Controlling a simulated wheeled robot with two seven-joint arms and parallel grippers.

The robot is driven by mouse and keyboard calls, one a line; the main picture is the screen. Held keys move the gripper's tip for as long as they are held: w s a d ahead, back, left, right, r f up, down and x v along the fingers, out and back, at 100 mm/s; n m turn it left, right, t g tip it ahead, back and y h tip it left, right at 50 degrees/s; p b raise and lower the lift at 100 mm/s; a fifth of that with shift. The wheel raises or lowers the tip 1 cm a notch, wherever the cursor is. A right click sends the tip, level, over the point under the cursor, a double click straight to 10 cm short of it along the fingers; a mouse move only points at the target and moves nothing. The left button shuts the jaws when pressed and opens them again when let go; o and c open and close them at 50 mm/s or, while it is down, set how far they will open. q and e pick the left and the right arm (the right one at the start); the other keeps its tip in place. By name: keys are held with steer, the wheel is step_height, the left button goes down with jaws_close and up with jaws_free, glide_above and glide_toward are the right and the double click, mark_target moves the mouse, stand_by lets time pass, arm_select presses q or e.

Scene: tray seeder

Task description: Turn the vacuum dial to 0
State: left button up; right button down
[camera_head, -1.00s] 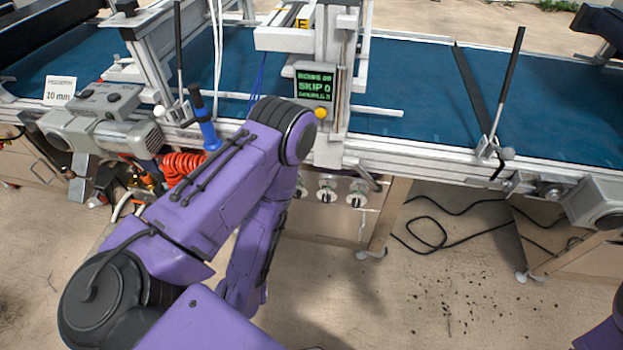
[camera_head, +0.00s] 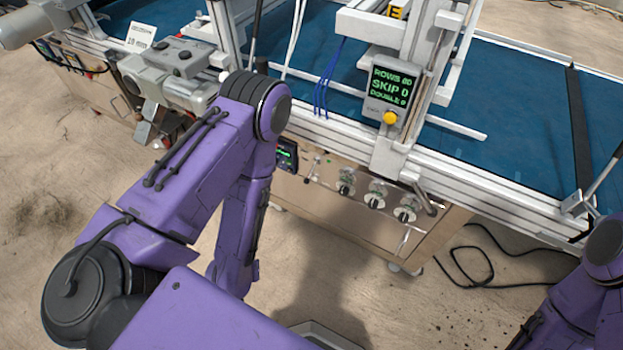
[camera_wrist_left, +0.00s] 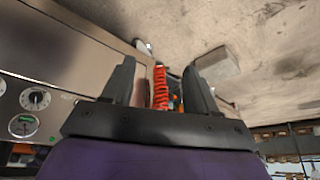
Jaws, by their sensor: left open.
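Three dials sit in a row on the seeder's front panel in the head view: left (camera_head: 345,188), middle (camera_head: 376,200) and right (camera_head: 405,212). Small round gauges show above them. The labels are too small to read, so I cannot tell which dial is the vacuum one. In the left wrist view, a round dial with a dark knob (camera_wrist_left: 35,98) and a gauge (camera_wrist_left: 23,125) show at the left edge. My left gripper (camera_wrist_left: 160,66) is open and empty, its fingers apart from the dials. In the head view my left arm hides it. My right gripper is out of view.
A display with a yellow button (camera_head: 390,118) hangs above the dials, and a dark meter (camera_head: 287,155) shows left of them. A coiled red hose (camera_wrist_left: 160,88) appears beyond my left fingers. A black cable (camera_head: 470,265) lies on the floor at right.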

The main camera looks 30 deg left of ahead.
arm_select(q)
steer(key=w+d+f+m+t+b, duration=0.2)
steer(key=w+d+f+t+b, duration=0.15)
steer(key=w+f+b, duration=0.45)
steer(key=m+t+h+b, duration=0.4)
steer(key=m+t+b, duration=0.5)
steer(key=b, duration=1.3)
glide_toward(343, 194)
steer(key=w, duration=0.2)
steer(key=w+f+n+t, duration=0.1)
steer(key=w, duration=0.2)
steer(key=w+n+t+b, duration=0.1)
steer(key=w, duration=0.1)
steer(key=shift+w+d+f, duration=0.1)
steer(key=shift+w+f, duration=0.2)
steer(key=shift+f, duration=0.05)
steer(key=shift+w, duration=0.25)
steer(key=shift+c, duration=0.3)
steer(key=c, duration=1)
